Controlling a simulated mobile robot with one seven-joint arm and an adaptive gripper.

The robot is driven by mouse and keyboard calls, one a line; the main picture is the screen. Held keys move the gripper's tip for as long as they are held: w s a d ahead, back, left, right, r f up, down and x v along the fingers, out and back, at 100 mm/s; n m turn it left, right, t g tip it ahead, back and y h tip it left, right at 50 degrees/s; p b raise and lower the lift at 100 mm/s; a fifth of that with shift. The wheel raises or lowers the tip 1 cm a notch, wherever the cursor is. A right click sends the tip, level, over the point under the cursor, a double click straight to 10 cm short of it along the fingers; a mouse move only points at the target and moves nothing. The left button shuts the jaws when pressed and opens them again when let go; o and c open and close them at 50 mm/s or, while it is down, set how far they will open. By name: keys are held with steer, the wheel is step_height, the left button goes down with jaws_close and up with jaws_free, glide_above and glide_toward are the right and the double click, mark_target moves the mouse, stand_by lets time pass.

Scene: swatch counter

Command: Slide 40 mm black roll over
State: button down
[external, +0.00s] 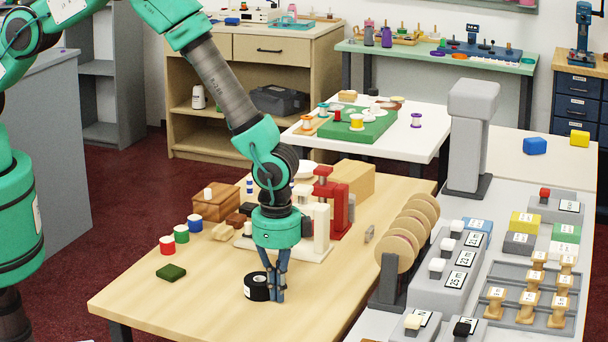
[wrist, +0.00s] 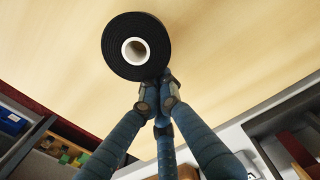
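The black roll (external: 257,287) with a white core stands on the wooden table near its front edge. In the wrist view the roll (wrist: 118,55) shows its round top face and pale core. My gripper (external: 277,296) points down just right of the roll, with its fingertips low near the tabletop. In the wrist view the fingers of my gripper (wrist: 159,86) come together beside the roll's rim, with nothing visible between them. They look very close to the roll; I cannot tell whether they touch it. The roll's width marking is not readable.
Red (external: 167,245), green (external: 181,235) and blue (external: 195,223) rolls and a dark green pad (external: 171,272) lie to the left. A red press (external: 328,203) stands behind my gripper. A disc rack (external: 407,240) stands to the right. The wooden table's (external: 200,300) front left is clear.

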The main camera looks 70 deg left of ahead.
mark_target(258, 281)
steer(key=s+a, duration=0.6)
steer(key=shift+s+a, duration=0.15)
stand_by(0.5)
steer(key=shift+w+d, duration=0.45)
steer(key=shift+w, duration=0.05)
steer(key=shift+w+d+f+b, duration=0.1)
steer(key=shift+w+d+b, duration=0.4)
steer(key=shift+w+d, duration=0.55)
step_height(258, 281, up, 10)
steer(key=shift+s+a+r+p, duration=0.1)
steer(key=shift+s+p, duration=0.05)
steer(key=shift+p, duration=0.25)
